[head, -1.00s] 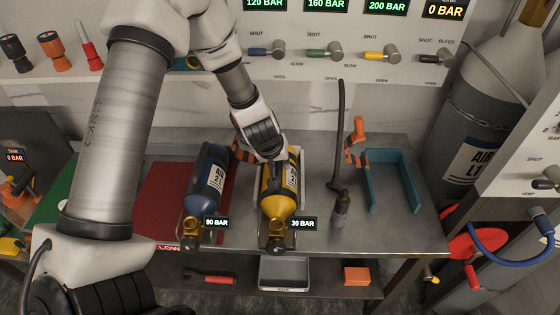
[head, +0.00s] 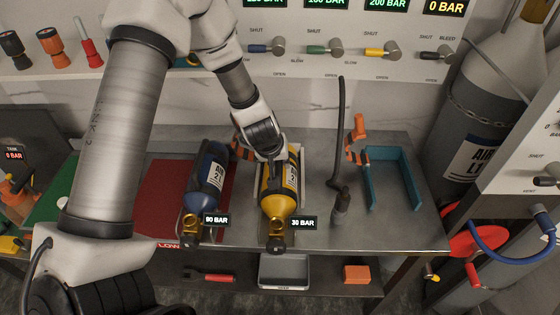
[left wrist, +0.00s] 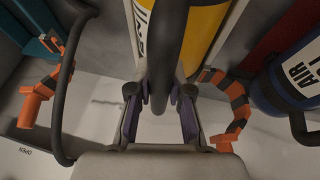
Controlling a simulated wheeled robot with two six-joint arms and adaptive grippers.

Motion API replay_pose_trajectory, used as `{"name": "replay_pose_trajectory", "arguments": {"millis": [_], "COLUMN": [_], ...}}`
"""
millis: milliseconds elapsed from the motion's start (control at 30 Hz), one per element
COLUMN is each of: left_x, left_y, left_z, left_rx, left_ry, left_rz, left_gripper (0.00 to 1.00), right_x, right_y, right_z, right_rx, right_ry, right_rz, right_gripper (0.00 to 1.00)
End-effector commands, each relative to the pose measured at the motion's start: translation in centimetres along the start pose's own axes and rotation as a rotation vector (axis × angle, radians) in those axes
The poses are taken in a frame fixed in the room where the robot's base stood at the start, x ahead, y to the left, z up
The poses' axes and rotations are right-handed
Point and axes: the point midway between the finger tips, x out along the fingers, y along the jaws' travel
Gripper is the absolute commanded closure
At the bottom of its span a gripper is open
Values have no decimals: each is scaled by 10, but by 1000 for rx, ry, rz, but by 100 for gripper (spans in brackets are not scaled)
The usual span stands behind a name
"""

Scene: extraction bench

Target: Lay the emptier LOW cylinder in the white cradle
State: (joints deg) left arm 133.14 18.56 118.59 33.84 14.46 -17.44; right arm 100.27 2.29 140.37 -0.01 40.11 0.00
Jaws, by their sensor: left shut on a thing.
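The yellow cylinder (head: 276,206), tagged 30 BAR, lies lengthwise within the white cradle (head: 301,160), whose pale rim shows beside it; whether it rests fully on the bottom is hidden. My left gripper (head: 268,158) is at its far end. In the left wrist view, my fingers (left wrist: 160,108) are closed around the dark handle (left wrist: 168,45) on the yellow cylinder (left wrist: 205,25). My right gripper is not in view.
An orange-and-black strap (head: 240,150) stands between the cylinders' far ends. A valve panel (head: 300,65) lines the back. A grey tray (head: 284,271) sits on the shelf below.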

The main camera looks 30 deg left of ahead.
Motion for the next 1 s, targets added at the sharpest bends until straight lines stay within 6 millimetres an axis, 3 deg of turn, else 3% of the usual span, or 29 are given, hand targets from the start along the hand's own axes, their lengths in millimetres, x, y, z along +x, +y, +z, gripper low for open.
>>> {"name": "replay_pose_trajectory", "arguments": {"millis": [167,200,267,533,667,1000], "left_x": [-1,-1,-1,1,-8,-85], "left_y": [1,1,1,-1,0,1], "left_z": [-2,-2,-1,2,1,-1], "left_rx": [1,1,1,0,-1,-3], "left_ry": [3,3,3,-5,-2,5], "left_rz": [1,1,1,-2,0,3], "left_gripper": [100,67,52,52,52,52], "right_x": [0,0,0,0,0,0], "right_y": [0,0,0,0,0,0], "right_z": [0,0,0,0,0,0], "right_rx": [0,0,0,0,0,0], "right_ry": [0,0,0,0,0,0], "right_rz": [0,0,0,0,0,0], "right_gripper": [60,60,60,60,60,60]}}
